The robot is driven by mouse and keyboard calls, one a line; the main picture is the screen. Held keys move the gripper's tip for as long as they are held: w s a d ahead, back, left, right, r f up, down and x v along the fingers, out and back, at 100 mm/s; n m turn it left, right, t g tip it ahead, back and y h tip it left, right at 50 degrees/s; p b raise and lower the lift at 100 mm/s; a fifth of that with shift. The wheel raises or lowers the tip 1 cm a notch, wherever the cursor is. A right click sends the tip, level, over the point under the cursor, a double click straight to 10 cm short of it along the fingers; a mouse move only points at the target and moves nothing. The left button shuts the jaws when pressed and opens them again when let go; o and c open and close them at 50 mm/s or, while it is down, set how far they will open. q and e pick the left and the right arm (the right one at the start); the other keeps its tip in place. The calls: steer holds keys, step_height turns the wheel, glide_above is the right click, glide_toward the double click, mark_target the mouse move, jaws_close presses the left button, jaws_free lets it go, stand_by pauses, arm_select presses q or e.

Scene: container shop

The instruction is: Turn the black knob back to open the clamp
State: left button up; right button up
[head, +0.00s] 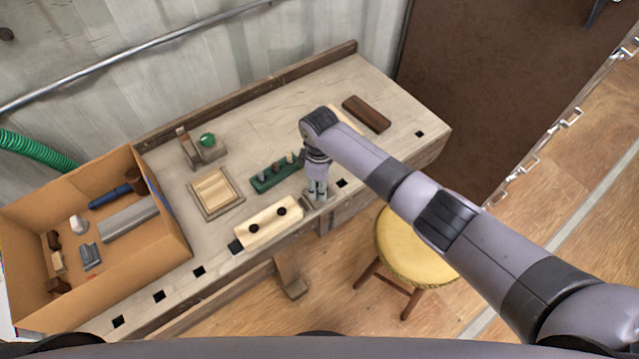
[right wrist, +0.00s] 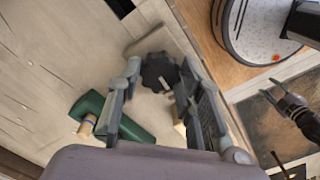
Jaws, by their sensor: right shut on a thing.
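The black knob (right wrist: 158,72) shows in the right wrist view between the two fingers of my right gripper (right wrist: 160,80), which is shut on it. In the head view my right gripper (head: 317,197) points down at the front edge of the workbench, just right of the pale wood block. There the knob is hidden by the gripper. A grey metal part of the clamp (head: 307,202) shows low beside the fingers. I cannot tell how far the clamp's jaws stand apart. A dark gripper, apparently my left (right wrist: 290,106), shows at the right wrist view's right edge; its opening is unclear.
The pale block with black holes (head: 265,226) and the green tool rack (head: 262,184) stand close left of my right gripper. A wooden tray (head: 237,198), a cardboard box (head: 172,208) and a dark wood piece (head: 366,113) are also on the bench (head: 330,90). A yellow stool (head: 415,262) stands in front.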

stand_by(0.5)
steer(key=o, duration=1.2)
steer(key=shift+c, duration=0.2)
steer(key=shift+r, duration=0.15)
step_height(320, 180, up, 12)
steer(key=shift+f, duration=0.2)
